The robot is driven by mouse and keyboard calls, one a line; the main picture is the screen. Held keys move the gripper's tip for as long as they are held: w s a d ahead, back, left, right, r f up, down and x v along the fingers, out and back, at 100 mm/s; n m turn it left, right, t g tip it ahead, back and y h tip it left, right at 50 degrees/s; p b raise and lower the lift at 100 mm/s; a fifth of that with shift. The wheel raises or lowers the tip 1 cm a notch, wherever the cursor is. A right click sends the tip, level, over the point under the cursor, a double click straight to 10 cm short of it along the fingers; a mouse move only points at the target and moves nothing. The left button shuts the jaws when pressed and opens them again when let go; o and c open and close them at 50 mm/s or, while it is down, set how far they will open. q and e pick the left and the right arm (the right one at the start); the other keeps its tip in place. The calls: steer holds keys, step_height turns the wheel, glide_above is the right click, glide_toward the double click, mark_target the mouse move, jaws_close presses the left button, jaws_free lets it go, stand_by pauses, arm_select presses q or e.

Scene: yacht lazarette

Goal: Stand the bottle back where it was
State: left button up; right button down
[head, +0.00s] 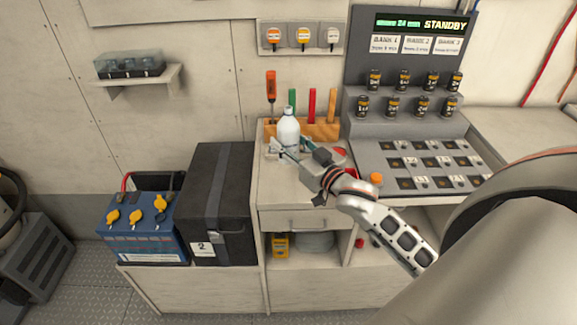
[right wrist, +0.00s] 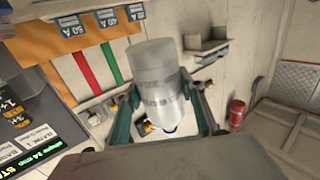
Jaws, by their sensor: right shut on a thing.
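A white bottle with a light cap (head: 288,126) is upright at the left part of the counter, in front of the wooden tool block (head: 318,131). My right gripper (head: 290,148) reaches it from the right and is shut around its lower body. In the right wrist view the bottle (right wrist: 158,80) is between the two teal fingers, with faint lettering on its side. The gripper hides part of the bottle's base, so I cannot tell whether it touches the counter (head: 275,190). My left gripper is not in view.
The block holds several coloured-handled tools, including an orange screwdriver (head: 271,88). A panel with several labelled cells (head: 403,80) and a slotted tray (head: 420,160) stand right. An orange-capped item (head: 376,180) is near my right arm. A black box (head: 217,190) and blue battery (head: 143,230) stand left.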

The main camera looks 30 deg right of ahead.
steer(key=shift+f+b, duration=0.7)
steer(key=shift+f, duration=2.85)
steer(key=shift+f, duration=0.15)
steer(key=c, duration=1.3)
jaws_free()
steer(key=shift+o, duration=0.2)
steer(key=shift+s, duration=0.35)
steer(key=s, duration=1.1)
steer(key=shift+s+d, duration=0.15)
steer(key=shift+d, duration=0.05)
